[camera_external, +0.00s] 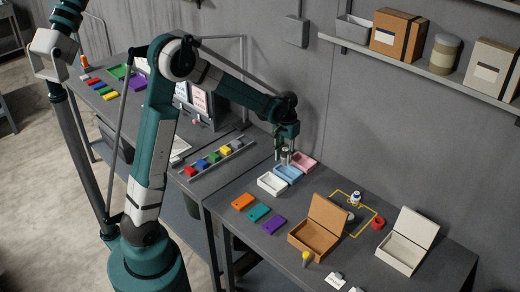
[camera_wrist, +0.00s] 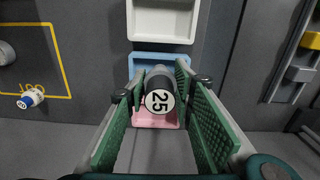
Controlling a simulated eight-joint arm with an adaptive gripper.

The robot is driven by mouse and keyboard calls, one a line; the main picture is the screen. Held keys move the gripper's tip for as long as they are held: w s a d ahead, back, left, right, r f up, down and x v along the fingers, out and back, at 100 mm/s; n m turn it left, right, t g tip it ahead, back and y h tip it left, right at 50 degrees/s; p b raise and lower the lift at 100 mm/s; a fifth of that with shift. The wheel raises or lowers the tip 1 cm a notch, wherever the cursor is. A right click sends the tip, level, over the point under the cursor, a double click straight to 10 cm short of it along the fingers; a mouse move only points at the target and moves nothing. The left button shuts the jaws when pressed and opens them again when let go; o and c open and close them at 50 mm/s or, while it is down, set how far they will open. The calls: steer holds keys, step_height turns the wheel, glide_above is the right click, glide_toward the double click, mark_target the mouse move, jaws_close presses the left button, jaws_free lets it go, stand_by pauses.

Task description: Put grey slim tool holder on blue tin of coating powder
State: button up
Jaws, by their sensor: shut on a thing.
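My gripper (camera_external: 286,155) is over the row of small open trays at the back of the near bench. In the wrist view its green fingers (camera_wrist: 160,78) are shut on a dark grey cylinder, the slim tool holder (camera_wrist: 160,83), whose end has a white round label reading "25". The blue tin (camera_external: 288,173) is a shallow open tray between a white and a pink one. In the wrist view the blue tin (camera_wrist: 143,60) is partly hidden behind the holder and fingers. I cannot tell whether the holder touches it.
The white tray (camera_external: 271,184) and pink tray (camera_external: 304,161) flank the blue one closely. Orange, teal and purple blocks (camera_external: 258,212) lie in front. An open brown box (camera_external: 318,226) and a small white bottle (camera_external: 355,198) stand to the right. The wall is close behind.

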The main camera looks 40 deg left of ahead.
steer(key=shift+w+a, duration=0.15)
steer(key=shift+a, duration=0.25)
steer(key=s+a+r+n, duration=0.2)
steer(key=a+n, duration=0.4)
steer(key=a, duration=0.7)
steer(key=s+a+r+n+p, duration=0.1)
steer(key=s+a+n, duration=0.35)
steer(key=a, duration=0.85)
steer(key=s+a+r+n, duration=0.1)
steer(key=a+r+n, duration=0.1)
steer(key=a+n, duration=0.85)
steer(key=s+a+r+n, duration=0.25)
steer(key=s+a, duration=0.35)
steer(key=a, duration=0.5)
steer(key=s+a+r+n, duration=0.1)
steer(key=s+a+n, duration=0.4)
steer(key=a, duration=0.5)
steer(key=s+a+r+n+p, duration=0.3)
steer(key=s+a+r+n, duration=0.4)
steer(key=s+a+r, duration=0.1)
steer(key=shift+s+r+p, duration=0.4)
steer(key=shift+s, duration=0.45)
steer(key=shift+f, duration=0.1)
steer(key=shift+f, duration=2.8)
